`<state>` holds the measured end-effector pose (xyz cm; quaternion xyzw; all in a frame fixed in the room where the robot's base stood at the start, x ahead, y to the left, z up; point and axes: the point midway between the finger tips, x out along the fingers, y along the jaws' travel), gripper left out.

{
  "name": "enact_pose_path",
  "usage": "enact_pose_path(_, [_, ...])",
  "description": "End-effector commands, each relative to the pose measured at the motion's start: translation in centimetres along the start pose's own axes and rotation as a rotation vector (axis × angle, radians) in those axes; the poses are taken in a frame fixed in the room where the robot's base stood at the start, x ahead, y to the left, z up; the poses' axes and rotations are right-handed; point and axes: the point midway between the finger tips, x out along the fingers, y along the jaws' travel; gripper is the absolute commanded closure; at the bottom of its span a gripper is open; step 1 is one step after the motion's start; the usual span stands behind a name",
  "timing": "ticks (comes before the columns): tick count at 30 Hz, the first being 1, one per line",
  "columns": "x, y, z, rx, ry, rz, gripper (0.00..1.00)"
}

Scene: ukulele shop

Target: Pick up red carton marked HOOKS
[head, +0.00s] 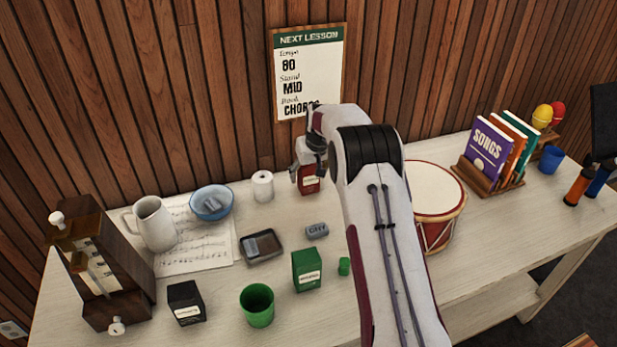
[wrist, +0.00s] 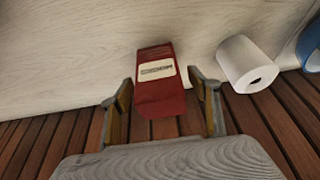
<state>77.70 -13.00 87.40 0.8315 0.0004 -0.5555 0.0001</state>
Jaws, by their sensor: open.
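The red carton (head: 309,181) stands on the table near the wall, partly hidden by my arm in the head view. In the wrist view the red carton (wrist: 158,85) shows a white label whose print is too blurred to read. My gripper (wrist: 163,105) is open, with one finger on each side of the carton. Small gaps show between the fingers and the carton's sides. In the head view my gripper (head: 308,172) is at the carton, mostly hidden by my arm.
A white roll (head: 262,186) stands just left of the carton. A blue bowl (head: 211,203), a small tray (head: 279,255), a grey block (head: 317,231) and a green carton (head: 306,272) are nearby. A drum (head: 437,190) stands to the right, beyond my arm. The wooden wall is close behind.

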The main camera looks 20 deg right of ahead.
Motion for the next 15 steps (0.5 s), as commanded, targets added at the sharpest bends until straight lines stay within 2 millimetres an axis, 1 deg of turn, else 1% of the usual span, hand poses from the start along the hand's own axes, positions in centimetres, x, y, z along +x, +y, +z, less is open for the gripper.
enact_pose_path(1, [0.38,-0.02,-0.01,0.000,0.000,0.000,0.39])
enact_pose_path(5, [0.84,-0.03,-0.01,-0.001,0.001,-0.001,0.39])
enact_pose_path(15, [0.89,-0.03,-0.01,-0.001,0.001,-0.001,0.39])
